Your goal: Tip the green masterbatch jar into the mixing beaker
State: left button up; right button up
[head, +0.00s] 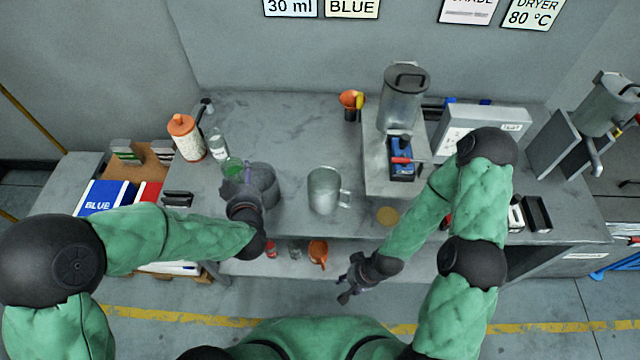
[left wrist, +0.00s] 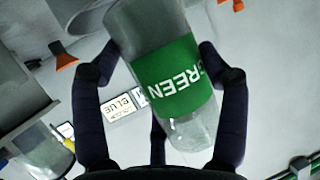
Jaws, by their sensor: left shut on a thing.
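The green masterbatch jar, clear with a green GREEN label (left wrist: 178,75), is between the fingers of my left gripper (left wrist: 160,90). The jar looks tilted in the left wrist view, and its green part (head: 232,167) shows in the head view above the left of the bench. My left gripper (head: 243,185) is shut on it; the wrist hides part of it. A grey round container (head: 265,180) is partly hidden behind my left gripper. My right gripper (head: 350,289) is open and empty at the bench front.
A dispenser with a grey hopper (head: 403,105) stands right of centre. An orange jug (head: 317,252) sits on the lower shelf. The bench back between bottles and dispenser is mostly clear.

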pick_arm(q)
jog(key=w+d+m+h+b, duration=0.7)
jog(key=d+b, duration=0.3)
jog(key=b, duration=0.6)
jog(key=shift+w+d+g+h+b, duration=0.15)
jog(key=shift+d+g+h+b, duration=0.2)
jog(key=shift+h, duration=0.55)
jog(key=shift+r+m, duration=0.1)
jog(key=shift+m, duration=0.2)
